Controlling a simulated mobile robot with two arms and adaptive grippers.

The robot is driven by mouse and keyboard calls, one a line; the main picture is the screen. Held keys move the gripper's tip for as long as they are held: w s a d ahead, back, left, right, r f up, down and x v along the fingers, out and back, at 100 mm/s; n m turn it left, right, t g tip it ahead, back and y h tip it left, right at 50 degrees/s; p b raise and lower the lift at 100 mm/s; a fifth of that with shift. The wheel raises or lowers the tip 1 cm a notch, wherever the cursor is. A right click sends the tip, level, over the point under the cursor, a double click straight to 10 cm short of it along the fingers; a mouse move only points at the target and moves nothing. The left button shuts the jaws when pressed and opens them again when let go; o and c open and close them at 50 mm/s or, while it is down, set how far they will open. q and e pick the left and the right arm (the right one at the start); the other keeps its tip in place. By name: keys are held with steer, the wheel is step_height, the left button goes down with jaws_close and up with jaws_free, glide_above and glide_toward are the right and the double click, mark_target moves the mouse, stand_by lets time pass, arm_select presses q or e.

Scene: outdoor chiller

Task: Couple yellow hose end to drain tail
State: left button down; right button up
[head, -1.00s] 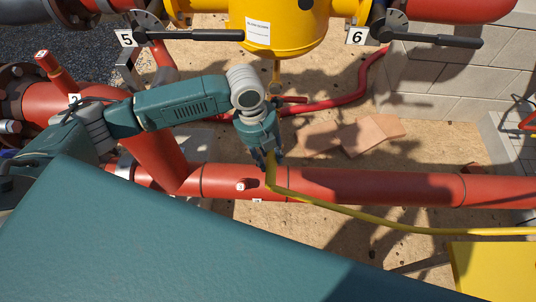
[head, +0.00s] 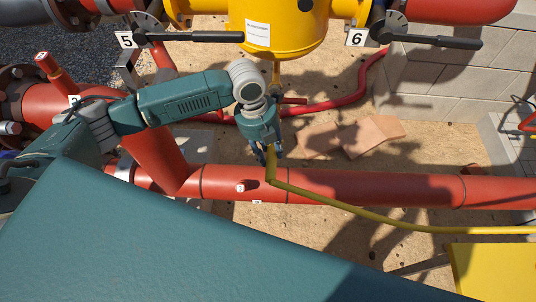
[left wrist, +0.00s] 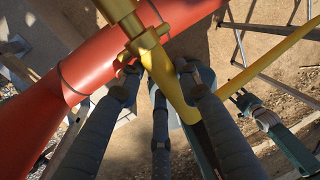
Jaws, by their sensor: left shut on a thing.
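My left gripper (head: 270,154) is shut on the upright end of the yellow hose (head: 362,213); the hose bends below the fingers and runs right. Beyond the fingertips a yellow-brass fitting with a crosspiece (left wrist: 138,30) reaches the top edge; I cannot tell where hose end and drain tail meet there. In the head view a short brass drain tail (head: 277,73) hangs under the yellow vessel, its lower part hidden by my wrist. What seems my right gripper (left wrist: 245,101) shows small in the left wrist view.
A thick red pipe (head: 350,187) runs across below my left gripper. The yellow vessel (head: 285,25) stands above, between black lever handles (head: 195,36) marked 5 and 6. A red hose (head: 350,98) and flat tan pieces (head: 372,135) lie on sandy ground. A block wall (head: 450,75) stands right.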

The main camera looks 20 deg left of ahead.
arm_select(q)
steer(key=shift+w+a, duration=0.1)
steer(key=shift+w, duration=0.2)
stand_by(0.4)
steer(key=shift+w+a, duration=0.15)
steer(key=shift+w, duration=0.55)
steer(key=c, duration=0.7)
jaws_free()
steer(key=shift+o, duration=0.2)
steer(key=shift+a, duration=0.1)
steer(key=shift+r, duration=0.1)
step_height(320, 180, up, 7)
steer(key=a+p, duration=0.1)
steer(key=p, duration=0.6)
steer(key=shift+s, duration=0.15)
